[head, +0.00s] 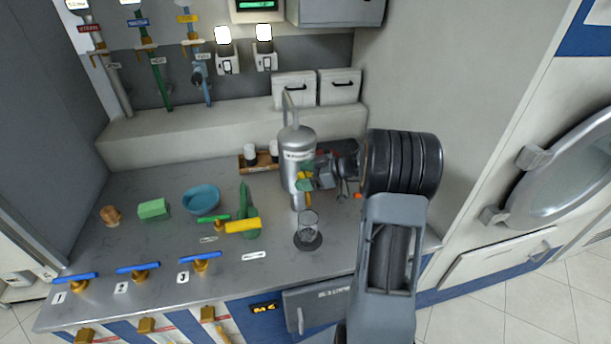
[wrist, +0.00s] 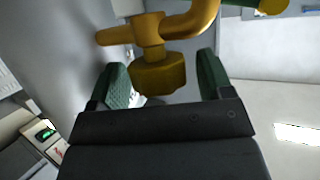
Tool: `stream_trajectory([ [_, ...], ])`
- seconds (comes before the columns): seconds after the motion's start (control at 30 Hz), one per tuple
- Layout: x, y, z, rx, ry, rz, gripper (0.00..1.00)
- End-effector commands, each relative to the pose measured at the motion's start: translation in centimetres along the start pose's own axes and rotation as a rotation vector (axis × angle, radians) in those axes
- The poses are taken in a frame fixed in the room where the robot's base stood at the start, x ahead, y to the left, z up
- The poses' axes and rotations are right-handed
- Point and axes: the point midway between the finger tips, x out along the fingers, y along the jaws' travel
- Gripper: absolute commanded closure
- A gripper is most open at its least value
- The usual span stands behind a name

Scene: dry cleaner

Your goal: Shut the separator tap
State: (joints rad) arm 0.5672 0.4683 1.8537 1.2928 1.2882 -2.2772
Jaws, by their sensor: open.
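The separator (head: 297,150) is an upright silver cylinder on the steel counter, with a thin bent pipe on top. My gripper (head: 312,178) is at its right side, low on the body, and hides part of the tap. In the wrist view the brass tap (wrist: 158,72) fills the upper middle, with a stub to the left and a curved pipe to the right. My gripper (wrist: 162,82) is open, its green-padded fingers on either side of the tap's lower brass end. I cannot tell whether they touch it. The tap's turn position is unclear.
A yellow-handled green tool (head: 243,224), a blue bowl (head: 201,199) and a green block (head: 154,209) lie to the left. Blue-levered valves (head: 200,262) line the front edge. The wall rises behind.

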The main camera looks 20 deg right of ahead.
Motion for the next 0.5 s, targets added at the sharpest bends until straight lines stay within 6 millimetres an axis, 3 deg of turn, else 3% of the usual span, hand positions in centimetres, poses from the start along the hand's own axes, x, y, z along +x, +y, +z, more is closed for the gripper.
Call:
stream_trajectory([
  [0.07, -0.01, -0.01, 0.00, 0.000, 0.000, 0.000, 0.29],
  [0.5, -0.03, -0.01, -0.03, 0.000, 0.000, -0.001, 0.71],
])
